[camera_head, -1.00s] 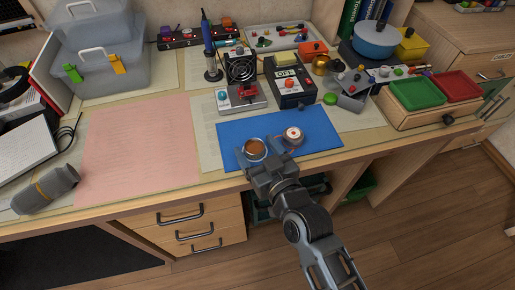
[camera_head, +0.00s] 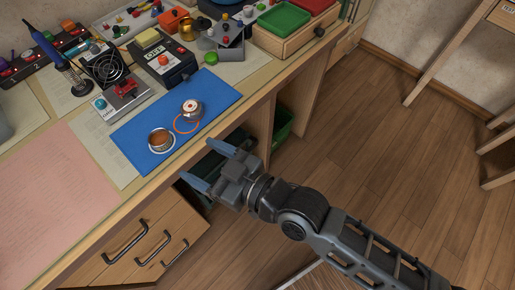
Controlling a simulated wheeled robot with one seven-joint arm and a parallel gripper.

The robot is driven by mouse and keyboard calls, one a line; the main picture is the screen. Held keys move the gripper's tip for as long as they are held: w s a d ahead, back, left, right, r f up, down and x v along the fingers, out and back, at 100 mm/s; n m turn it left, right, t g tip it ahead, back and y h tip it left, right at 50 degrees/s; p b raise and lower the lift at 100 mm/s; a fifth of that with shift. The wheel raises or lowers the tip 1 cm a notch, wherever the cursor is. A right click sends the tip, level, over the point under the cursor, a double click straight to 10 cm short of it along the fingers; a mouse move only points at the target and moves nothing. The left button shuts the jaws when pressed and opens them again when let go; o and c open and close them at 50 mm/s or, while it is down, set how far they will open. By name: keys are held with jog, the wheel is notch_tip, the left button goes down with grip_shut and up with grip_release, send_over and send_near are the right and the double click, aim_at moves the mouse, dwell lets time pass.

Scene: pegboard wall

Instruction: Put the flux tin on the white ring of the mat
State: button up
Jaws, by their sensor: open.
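The flux tin (camera_head: 160,141), a small round silver tin with an amber-brown top, stands upright on the near left part of the blue mat (camera_head: 215,92). A pale edge shows around its base; I cannot tell for certain whether this is the white ring, which I see nowhere else on the mat. An orange ring (camera_head: 178,129) lies bare on the mat to the right of the tin. My gripper (camera_head: 206,164) is open and empty, to the right of and nearer than the tin, apart from it, by the bench's front edge.
A white round item with a red centre (camera_head: 191,106) stands just beyond the orange ring. Drawers with handles (camera_head: 150,240) are below the bench. The mat's right end is clear.

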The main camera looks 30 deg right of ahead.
jog(key=s+d+r+m+h, duration=0.3)
jog(key=s+d+m+h, duration=0.15)
jog(key=s+d, duration=1.25)
jog(key=s+r+m+h, duration=0.1)
jog(key=s+r+h, duration=0.2)
jog(key=s+r, duration=0.3)
jog(key=s, duration=0.3)
jog(key=shift+s, duration=0.4)
jog(key=shift+r+p, duration=0.2)
jog(key=shift+p, duration=0.1)
